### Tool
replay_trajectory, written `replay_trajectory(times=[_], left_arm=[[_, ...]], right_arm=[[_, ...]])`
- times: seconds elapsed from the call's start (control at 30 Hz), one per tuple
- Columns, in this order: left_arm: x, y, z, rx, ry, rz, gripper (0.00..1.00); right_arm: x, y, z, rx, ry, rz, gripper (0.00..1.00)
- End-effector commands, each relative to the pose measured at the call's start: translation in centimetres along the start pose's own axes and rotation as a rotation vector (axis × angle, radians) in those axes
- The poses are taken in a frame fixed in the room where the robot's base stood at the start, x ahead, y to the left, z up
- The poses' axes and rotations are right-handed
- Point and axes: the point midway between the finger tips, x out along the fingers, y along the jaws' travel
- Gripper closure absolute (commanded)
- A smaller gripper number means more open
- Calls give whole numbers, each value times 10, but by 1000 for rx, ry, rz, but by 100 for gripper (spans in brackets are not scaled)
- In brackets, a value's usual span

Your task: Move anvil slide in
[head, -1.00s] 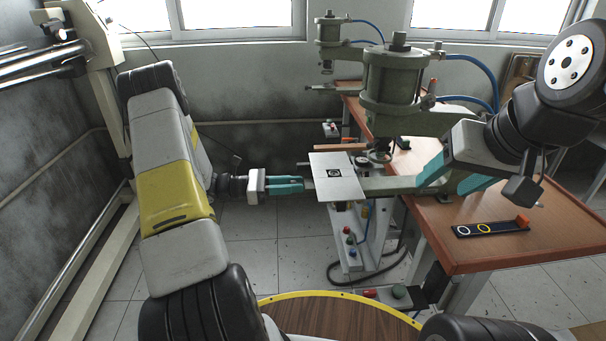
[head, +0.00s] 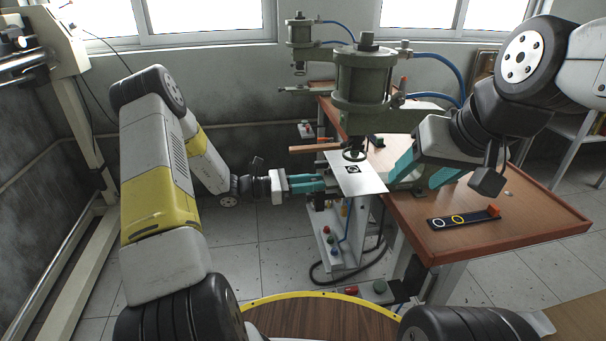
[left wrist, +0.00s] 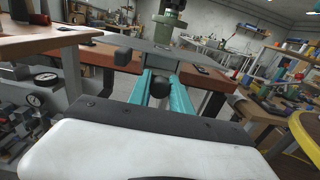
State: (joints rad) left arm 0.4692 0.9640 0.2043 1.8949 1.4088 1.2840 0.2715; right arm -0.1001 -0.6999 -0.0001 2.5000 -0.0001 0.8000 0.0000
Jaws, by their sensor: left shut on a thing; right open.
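The anvil slide's pale flat plate (head: 372,186), with a black square marker on it, lies at the near press (head: 366,85). Its back part is beneath the press's ram (head: 354,154); the front part sticks out toward me. My left gripper (head: 318,184) is at the plate's left edge, shut on the slide's dark handle. In the left wrist view, the teal fingers (left wrist: 162,92) close around this dark piece (left wrist: 160,88), with the plate (left wrist: 150,50) just beyond. My right gripper (head: 418,172) is open and empty, over the table right of the plate.
The wooden table (head: 480,235) carries a dark strip (head: 462,218) with coloured rings and an orange end. A second press (head: 302,45) stands behind. A control box with buttons (head: 372,288) is below the table's front. The floor at left front is clear.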

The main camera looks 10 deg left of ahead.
Motion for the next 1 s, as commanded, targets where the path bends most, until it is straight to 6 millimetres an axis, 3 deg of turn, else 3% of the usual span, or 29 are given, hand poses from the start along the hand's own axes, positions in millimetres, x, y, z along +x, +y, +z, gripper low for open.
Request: replay_trajectory(times=[0.27,0.3,0.4,0.77,1.0], left_arm=[[4,1,0,1,0,0,100],[5,1,1,1,0,0,73],[5,0,1,1,-1,-2,54],[4,-3,0,-2,-3,-9,54],[-31,1,0,-1,-1,2,54]], right_arm=[[0,0,0,0,0,0,43],[0,0,0,0,0,0,43],[0,0,0,0,0,0,43],[0,0,0,0,0,0,43],[0,0,0,0,0,0,43]])
